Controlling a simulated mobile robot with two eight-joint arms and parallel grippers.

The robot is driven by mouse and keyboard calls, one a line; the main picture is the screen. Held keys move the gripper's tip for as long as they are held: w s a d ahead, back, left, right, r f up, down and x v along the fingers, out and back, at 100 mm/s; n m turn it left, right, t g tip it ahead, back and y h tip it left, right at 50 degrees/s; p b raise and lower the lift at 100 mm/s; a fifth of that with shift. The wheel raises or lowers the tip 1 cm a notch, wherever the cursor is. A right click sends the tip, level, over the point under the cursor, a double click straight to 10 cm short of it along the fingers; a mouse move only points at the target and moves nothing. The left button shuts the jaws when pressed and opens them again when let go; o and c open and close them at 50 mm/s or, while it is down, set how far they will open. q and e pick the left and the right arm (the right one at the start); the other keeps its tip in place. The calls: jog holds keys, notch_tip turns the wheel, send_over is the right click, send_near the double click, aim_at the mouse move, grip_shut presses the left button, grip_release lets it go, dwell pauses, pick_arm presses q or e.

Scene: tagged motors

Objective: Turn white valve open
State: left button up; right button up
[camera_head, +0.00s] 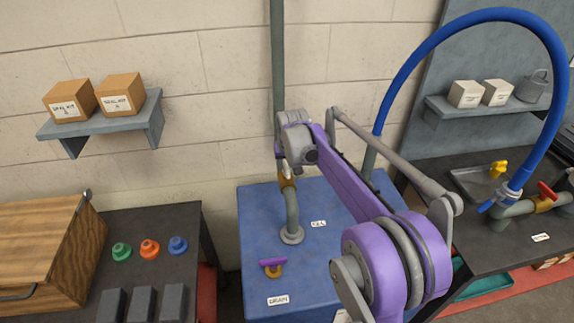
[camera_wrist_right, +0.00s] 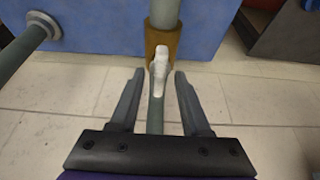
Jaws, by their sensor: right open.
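The white valve handle (camera_wrist_right: 160,68) shows in the right wrist view on a brass valve body (camera_wrist_right: 162,40), which sits on a grey-green vertical pipe (camera_wrist_right: 156,112). The handle lies along the pipe. My right gripper (camera_wrist_right: 157,76) is open, with one finger on each side of the handle and pipe, and a gap shows on both sides. In the head view my purple right arm reaches to this pipe, and its wrist hides most of the valve; part of the brass body (camera_head: 287,183) shows below it. My left gripper is not in view.
A blue cabinet (camera_head: 258,222) stands below the pipe, with a purple valve handle (camera_head: 272,262) on it. At the right, a bench carries red (camera_head: 546,191) and yellow (camera_head: 498,169) handles and a blue hose (camera_head: 399,73). A shelf (camera_head: 104,118) with boxes hangs at left.

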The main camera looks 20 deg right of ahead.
jog(key=v, duration=1)
jog(key=shift+s+r, duration=0.2)
jog(key=shift+r, duration=0.15)
jog(key=shift+s+a, duration=0.1)
